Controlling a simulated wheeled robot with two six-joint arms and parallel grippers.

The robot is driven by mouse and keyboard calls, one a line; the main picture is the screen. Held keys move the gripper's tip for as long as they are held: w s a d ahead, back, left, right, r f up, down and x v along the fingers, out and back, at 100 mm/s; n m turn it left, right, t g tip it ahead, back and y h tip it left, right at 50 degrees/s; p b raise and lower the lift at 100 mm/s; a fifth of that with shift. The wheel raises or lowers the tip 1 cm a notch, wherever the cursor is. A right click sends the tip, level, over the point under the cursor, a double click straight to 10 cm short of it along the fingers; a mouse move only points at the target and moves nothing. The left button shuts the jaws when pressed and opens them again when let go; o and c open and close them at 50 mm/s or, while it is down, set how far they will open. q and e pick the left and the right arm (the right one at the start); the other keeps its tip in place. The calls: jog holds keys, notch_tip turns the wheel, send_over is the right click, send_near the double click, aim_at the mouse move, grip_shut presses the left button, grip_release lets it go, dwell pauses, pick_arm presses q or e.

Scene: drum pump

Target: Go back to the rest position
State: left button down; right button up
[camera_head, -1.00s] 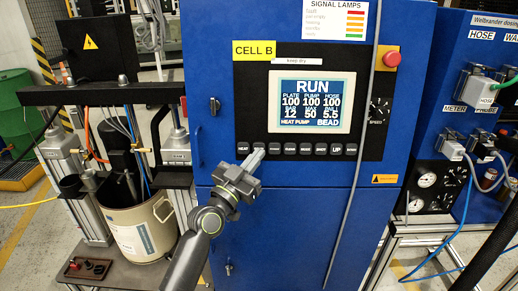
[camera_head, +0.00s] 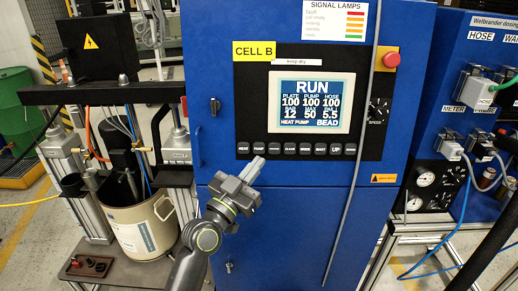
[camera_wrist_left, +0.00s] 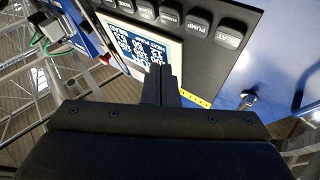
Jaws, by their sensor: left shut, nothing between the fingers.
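My left gripper (camera_head: 256,168) is shut and empty. It is just below the row of black buttons (camera_head: 297,149) on the blue cabinet (camera_head: 280,225), under the HEAT and PUMP buttons. In the left wrist view its closed fingers (camera_wrist_left: 160,85) point toward the panel. The screen (camera_head: 310,102) reads RUN, with PLATE, PUMP and HOSE each at 100. The screen (camera_wrist_left: 143,45) and buttons (camera_wrist_left: 200,20) also show in the left wrist view. My right gripper is not in view.
A red stop button (camera_head: 391,59) sits at the panel's upper right. A grey cable (camera_head: 355,180) hangs down the cabinet front. A beige drum (camera_head: 140,228) stands under the press frame at left. Hoses and gauges (camera_head: 426,179) are at right.

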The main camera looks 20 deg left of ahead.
pick_arm(q)
jog(key=s+a+f+n+g+y, duration=0.1)
jog(key=a+f+n+g+y, duration=0.15)
jog(key=f, duration=1.35)
jog(key=a+f+n+g+y, duration=0.1)
jog(key=a+f+g+y, duration=0.25)
jog(key=f, duration=1.35)
jog(key=s+a+f+n+g+y, duration=0.1)
jog(key=s+a+f+g, duration=0.15)
jog(key=s+f, duration=0.6)
jog(key=s+a+f+g, duration=0.1)
jog(key=s+f+g, duration=0.4)
jog(key=f, duration=0.7)
jog(key=s+a+f+g, duration=0.1)
jog(key=s+f, duration=0.4)
jog(key=s, duration=0.6)
jog(key=s+a+f+g, duration=0.1)
jog(key=s+f+g, duration=0.2)
jog(key=s, duration=0.9)
jog(key=s+a+f+n+g+y, duration=0.1)
jog(key=s+f, duration=0.5)
jog(key=s, duration=0.6)
jog(key=shift+s+a+f+g, duration=0.15)
jog(key=shift+a+f+g, duration=0.1)
jog(key=shift+f+g, duration=0.25)
jog(key=shift+r, duration=0.1)
